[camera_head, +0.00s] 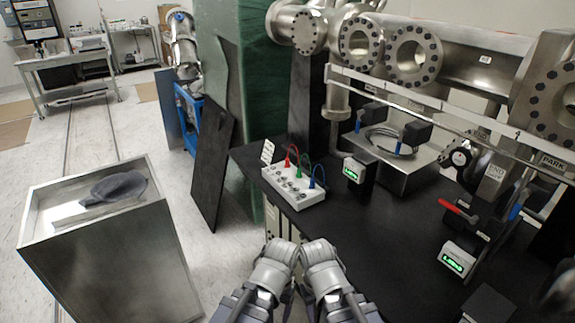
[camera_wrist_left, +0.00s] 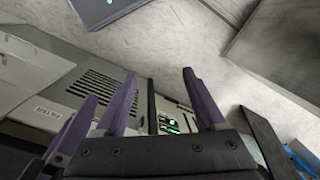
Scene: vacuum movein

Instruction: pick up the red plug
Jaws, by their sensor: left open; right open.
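The red plug (camera_head: 288,161) stands upright at the left end of the row of plugs on a white socket box (camera_head: 295,188). A red cable loops up from it. My left gripper (camera_head: 280,249) and my right gripper (camera_head: 318,248) are side by side below and in front of the box, apart from it. Their fingers are mostly hidden in the head view. In the left wrist view the purple fingers of my left gripper are spread, with nothing held between them. The red plug does not show clearly there.
A green plug (camera_head: 299,173) and a blue plug (camera_head: 312,182) stand beside the red one. The box sits near the left edge of a black table (camera_head: 370,240). Steel vacuum pipework (camera_head: 388,45) stands behind. A steel cart (camera_head: 110,250) is at the left.

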